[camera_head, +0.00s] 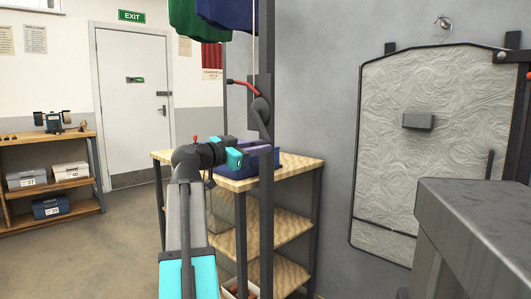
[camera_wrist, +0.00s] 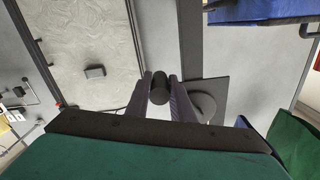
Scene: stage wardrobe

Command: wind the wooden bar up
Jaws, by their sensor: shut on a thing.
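The wooden bar itself is not visible; a green garment (camera_head: 187,18) and a blue garment (camera_head: 228,13) hang at the top edge of the head view. A dark winch (camera_head: 261,108) with a red lever (camera_head: 240,85) is fixed to an upright post (camera_head: 267,220). A thin pale cord (camera_head: 254,45) runs upward above the winch. My gripper (camera_head: 262,147) is below the winch. In the wrist view its purple fingers are shut on a dark round crank handle (camera_wrist: 160,86), with the round winch drum (camera_wrist: 204,106) just beside it.
A wooden shelf table (camera_head: 290,172) with a blue bin (camera_head: 265,160) stands behind the post. A grey counter (camera_head: 478,205) is near at right, before a framed pale panel (camera_head: 430,175) on the wall. Shelves with boxes (camera_head: 70,170) stand far left; open floor lies between.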

